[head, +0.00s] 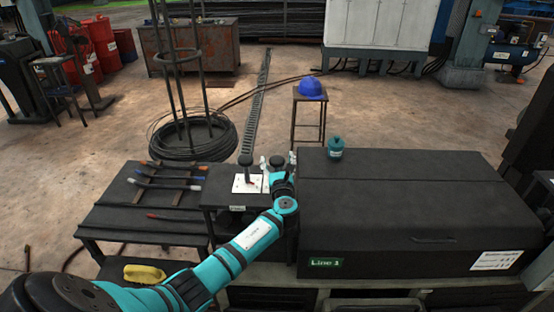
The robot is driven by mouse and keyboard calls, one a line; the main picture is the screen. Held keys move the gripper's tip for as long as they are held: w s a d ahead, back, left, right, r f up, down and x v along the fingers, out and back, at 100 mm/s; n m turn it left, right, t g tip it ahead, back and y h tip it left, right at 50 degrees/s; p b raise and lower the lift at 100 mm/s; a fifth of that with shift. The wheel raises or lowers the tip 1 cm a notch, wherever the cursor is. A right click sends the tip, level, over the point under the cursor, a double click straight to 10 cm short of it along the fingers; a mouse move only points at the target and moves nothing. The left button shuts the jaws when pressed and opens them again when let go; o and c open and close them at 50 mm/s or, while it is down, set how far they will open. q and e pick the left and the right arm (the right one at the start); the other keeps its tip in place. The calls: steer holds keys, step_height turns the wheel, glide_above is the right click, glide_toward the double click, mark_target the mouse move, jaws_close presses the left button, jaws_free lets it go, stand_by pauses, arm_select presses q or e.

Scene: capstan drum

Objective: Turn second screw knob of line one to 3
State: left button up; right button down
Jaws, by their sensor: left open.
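Two black screw knobs stand on the small dark stand left of the big dark machine box. The left knob (246,160) rises on a stem above a white dial plate (246,184). The second knob (276,161) is to its right, with its plate mostly hidden by my arm. My left gripper (277,167) is open at the second knob, its fingers around or just beside it; contact cannot be told. The dial numbers are too small to read. My right gripper is not in view.
A dark table (150,215) with several coloured rods is at left. A stool with a blue helmet (311,87) stands behind.

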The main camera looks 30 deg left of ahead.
arm_select(q)
steer(key=shift+w+a, duration=0.35)
steer(key=shift+w, duration=0.05)
steer(key=c, duration=1.2)
steer(key=shift+o, duration=0.2)
